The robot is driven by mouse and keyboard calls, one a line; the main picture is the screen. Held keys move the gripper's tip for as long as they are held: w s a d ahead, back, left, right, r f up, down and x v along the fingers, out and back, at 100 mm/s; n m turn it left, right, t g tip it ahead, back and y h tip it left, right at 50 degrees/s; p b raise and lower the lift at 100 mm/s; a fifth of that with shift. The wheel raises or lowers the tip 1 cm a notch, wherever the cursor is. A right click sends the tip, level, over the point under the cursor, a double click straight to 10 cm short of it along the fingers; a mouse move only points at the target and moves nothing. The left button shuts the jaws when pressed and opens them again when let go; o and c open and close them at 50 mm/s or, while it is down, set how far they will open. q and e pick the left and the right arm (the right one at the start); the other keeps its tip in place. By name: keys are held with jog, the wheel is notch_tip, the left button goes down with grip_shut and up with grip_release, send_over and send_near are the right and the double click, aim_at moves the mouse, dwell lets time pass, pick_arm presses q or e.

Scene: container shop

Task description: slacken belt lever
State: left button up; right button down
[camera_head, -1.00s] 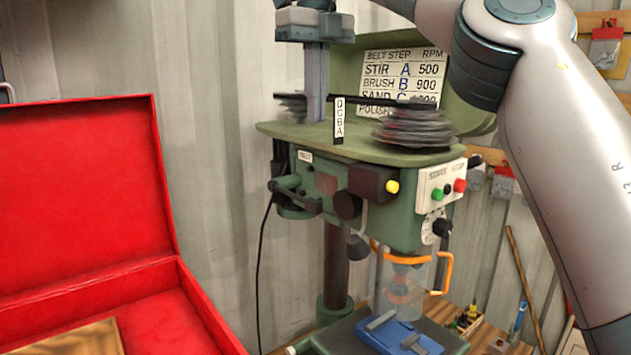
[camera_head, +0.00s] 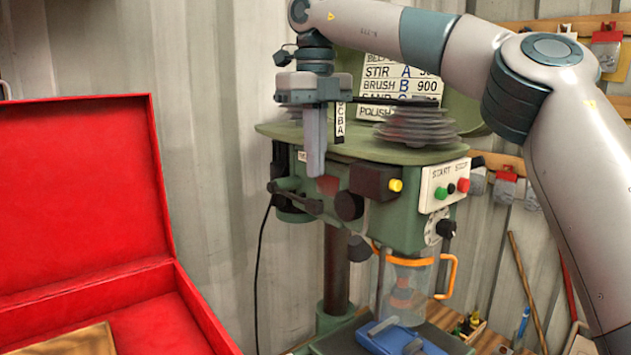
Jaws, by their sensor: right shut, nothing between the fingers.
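The green drill press (camera_head: 400,212) stands against the corrugated wall with its top cover raised. A dark lever-like bar (camera_head: 298,200) sticks out at the left side of its head; I take this for the belt lever, though its small parts are hard to tell. My right gripper (camera_head: 316,172) points down in front of the head's left part, fingers shut and empty. Its tips appear just above and in front of the bar; I cannot tell whether they touch. The gripper covers part of the belt label and the left pulley. My left gripper is out of view.
A stepped pulley (camera_head: 416,124) sits on the press's top, before the speed chart (camera_head: 398,72). An open red case (camera_head: 85,190) stands at the left. A clear orange-handled guard (camera_head: 412,285) and blue vise (camera_head: 400,338) are below the head.

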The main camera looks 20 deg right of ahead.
aim_at(316, 201)
notch_tip(316, 201, down, 3)
jog(key=shift+r+p, duration=0.15)
jog(key=shift+p, duration=0.55)
jog(key=shift+f, duration=0.85)
jog(key=shift+f+b, duration=0.35)
jog(key=b, duration=0.2)
jog(key=f+t+b, duration=0.1)
jog(key=b, duration=0.1)
jog(key=shift+s+d+f, duration=0.1)
jog(key=shift+s+f, duration=0.1)
jog(key=shift+f, duration=0.05)
jog(key=shift+b, duration=0.35)
jog(key=shift+r, duration=0.2)
